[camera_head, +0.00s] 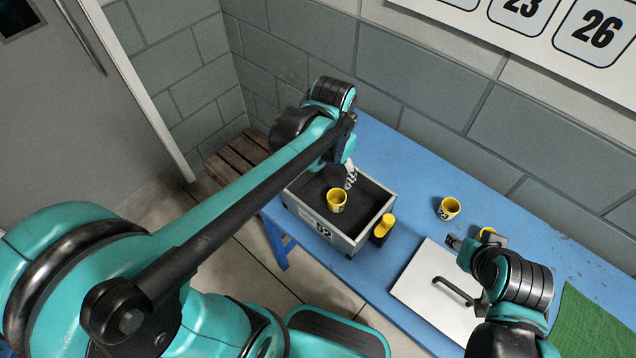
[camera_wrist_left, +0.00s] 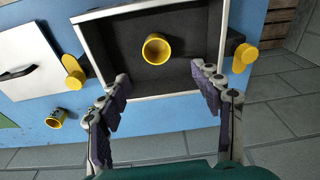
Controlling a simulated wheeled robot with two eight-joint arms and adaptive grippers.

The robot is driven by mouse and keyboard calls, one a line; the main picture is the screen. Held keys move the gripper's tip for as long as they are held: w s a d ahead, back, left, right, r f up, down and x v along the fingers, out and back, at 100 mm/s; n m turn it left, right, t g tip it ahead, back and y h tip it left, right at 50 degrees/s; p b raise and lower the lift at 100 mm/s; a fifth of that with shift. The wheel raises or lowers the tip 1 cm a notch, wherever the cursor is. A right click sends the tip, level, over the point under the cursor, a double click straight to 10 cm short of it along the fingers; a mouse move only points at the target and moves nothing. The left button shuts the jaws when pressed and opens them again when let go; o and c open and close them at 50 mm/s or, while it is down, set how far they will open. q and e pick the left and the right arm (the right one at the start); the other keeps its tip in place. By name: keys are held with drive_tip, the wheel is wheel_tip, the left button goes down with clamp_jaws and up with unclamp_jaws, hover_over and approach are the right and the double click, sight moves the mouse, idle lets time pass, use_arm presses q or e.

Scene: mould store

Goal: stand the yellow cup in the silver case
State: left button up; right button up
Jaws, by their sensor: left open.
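The silver case (camera_head: 347,240) is an open grey-rimmed box with a dark inside, on the blue table. A yellow cup (camera_head: 337,199) stands in it, mouth up; the left wrist view shows it near the middle of the dark floor (camera_wrist_left: 157,48). My left gripper (camera_head: 350,176) is above the case, beside the cup. Its fingers are spread wide in the left wrist view (camera_wrist_left: 163,82), with nothing between them, apart from the cup. My right gripper (camera_head: 456,241) is over the table near the white lid; its opening is too small to judge.
Another yellow cup (camera_head: 448,208) stands on the blue table (camera_head: 415,185); one more (camera_head: 487,232) is partly hidden by my right gripper. Yellow knobs (camera_wrist_left: 75,72) stick out at the case's ends. A white lid (camera_head: 425,300) with a black handle and a green mat (camera_head: 590,325) lie right.

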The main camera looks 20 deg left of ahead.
use_arm(q)
drive_tip(key=s+a+r+n+t, duration=0.1)
drive_tip(key=s+a+n+t, duration=0.2)
drive_tip(key=s+t, duration=0.3)
drive_tip(key=shift+s+a+r, duration=0.3)
drive_tip(key=shift+s, duration=1)
